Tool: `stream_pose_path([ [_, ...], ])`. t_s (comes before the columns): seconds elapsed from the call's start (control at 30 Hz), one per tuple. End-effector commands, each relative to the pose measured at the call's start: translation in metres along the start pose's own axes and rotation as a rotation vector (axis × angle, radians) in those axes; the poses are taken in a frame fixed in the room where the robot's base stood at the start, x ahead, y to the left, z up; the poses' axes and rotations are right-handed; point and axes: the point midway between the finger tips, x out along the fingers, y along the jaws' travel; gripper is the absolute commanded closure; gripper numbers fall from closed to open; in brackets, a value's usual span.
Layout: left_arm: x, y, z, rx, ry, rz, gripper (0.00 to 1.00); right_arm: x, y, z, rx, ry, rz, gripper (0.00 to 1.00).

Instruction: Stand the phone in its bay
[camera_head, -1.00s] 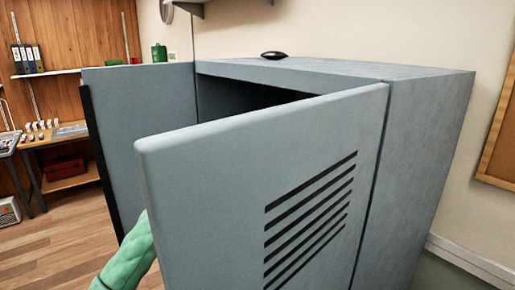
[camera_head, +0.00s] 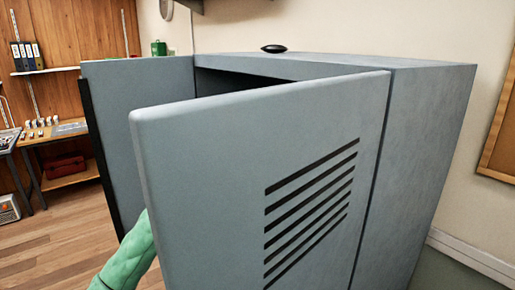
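No phone and no phone bay can be made out in the head view. A grey-blue metal cabinet (camera_head: 428,150) fills the middle and right, with both doors standing open. Its near door (camera_head: 215,180), with a row of dark vent slots, hides most of the interior. The far door (camera_head: 140,115) stands open at the left. A green arm part of mine (camera_head: 130,258) shows at the lower left, partly behind the near door. Neither gripper's fingers are in view.
A dark rounded object (camera_head: 273,48) lies on the cabinet top. At the left back, a shelf holds binders (camera_head: 27,56), and a red box (camera_head: 65,166) sits on a low shelf. Open wooden floor (camera_head: 60,245) lies at the lower left.

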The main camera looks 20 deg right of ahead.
Motion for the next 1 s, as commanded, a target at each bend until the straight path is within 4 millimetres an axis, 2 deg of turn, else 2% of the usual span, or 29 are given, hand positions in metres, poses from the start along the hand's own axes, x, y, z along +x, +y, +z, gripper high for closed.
stream_pose_path([
  [0.83, 0.0002, -0.0004, 0.0042, 0.001, 0.001, 0.000, 1.00, 0.0067, 0.0000, 0.0011, 0.000, 0.000, 0.000, 0.64],
  [0.87, 0.0002, -0.0003, 0.0036, 0.001, 0.001, 0.000, 0.84, 0.0060, 0.0001, 0.0010, 0.000, 0.000, 0.000, 0.64],
  [0.9, 0.0002, -0.0003, 0.0036, 0.001, 0.001, 0.000, 0.76, 0.0059, 0.0000, 0.0010, 0.000, 0.000, 0.000, 0.64],
  [0.97, 0.0002, -0.0003, 0.0038, 0.000, 0.001, 0.000, 0.64, 0.0060, 0.0001, 0.0010, 0.000, 0.000, 0.000, 0.64],
  [1.0, 0.0002, -0.0003, 0.0039, 0.000, 0.001, 0.000, 0.64, 0.0060, 0.0000, 0.0010, 0.000, 0.000, 0.000, 0.64],
])
